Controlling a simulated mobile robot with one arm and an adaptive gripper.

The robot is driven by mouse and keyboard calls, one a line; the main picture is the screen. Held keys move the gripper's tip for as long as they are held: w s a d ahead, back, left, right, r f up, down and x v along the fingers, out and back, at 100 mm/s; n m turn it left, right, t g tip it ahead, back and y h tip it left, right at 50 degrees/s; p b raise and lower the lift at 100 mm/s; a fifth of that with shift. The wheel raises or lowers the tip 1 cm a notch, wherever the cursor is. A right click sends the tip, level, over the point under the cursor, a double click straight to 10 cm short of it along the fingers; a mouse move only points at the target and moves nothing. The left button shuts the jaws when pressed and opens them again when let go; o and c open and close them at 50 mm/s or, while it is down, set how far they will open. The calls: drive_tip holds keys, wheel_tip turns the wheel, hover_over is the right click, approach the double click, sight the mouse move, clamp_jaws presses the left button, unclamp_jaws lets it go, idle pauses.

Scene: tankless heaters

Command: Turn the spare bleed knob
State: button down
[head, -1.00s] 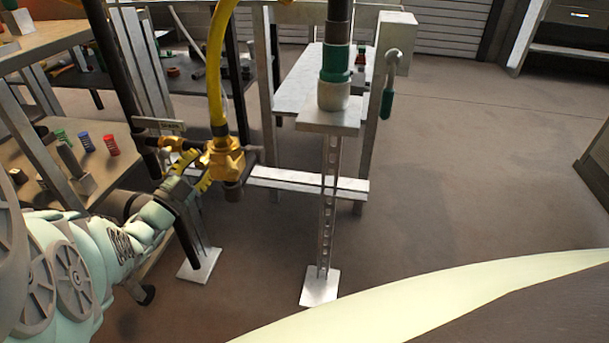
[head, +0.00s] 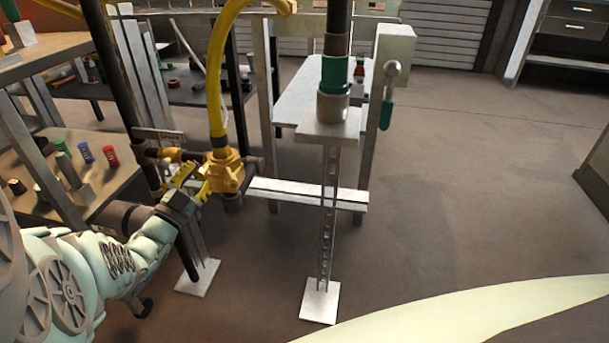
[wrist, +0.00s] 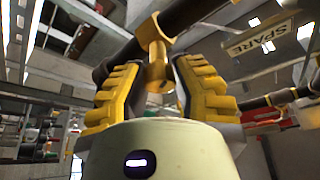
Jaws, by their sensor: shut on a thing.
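My gripper (wrist: 157,88) has yellow ridged fingers, one on each side of a brass-yellow stem in the wrist view. It is shut on this part, the bleed knob (wrist: 156,70), beneath a dark pipe. A tag reading SPARE (wrist: 259,35) hangs by the same pipe, to the right. In the head view, my gripper (head: 190,183) is at the left side of the brass valve body (head: 225,172), below the yellow hose. The knob itself is hard to make out there, among the fingers and brass fittings.
A yellow hose (head: 217,95) rises from the valve. A dark upright pipe (head: 118,85) stands close to my arm. A metal post stand (head: 327,220) is to the right, and a shelf with small coloured parts (head: 75,165) is at left. Floor at right is clear.

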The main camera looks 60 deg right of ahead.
drive_tip(key=shift+f+n, duration=0.2)
drive_tip(key=shift+n, duration=0.2)
drive_tip(key=c, duration=0.7)
unclamp_jaws()
drive_tip(key=shift+w+r, duration=0.1)
drive_tip(key=shift+a, duration=0.1)
drive_tip(key=v, duration=1.1)
drive_tip(key=shift+a, duration=0.35)
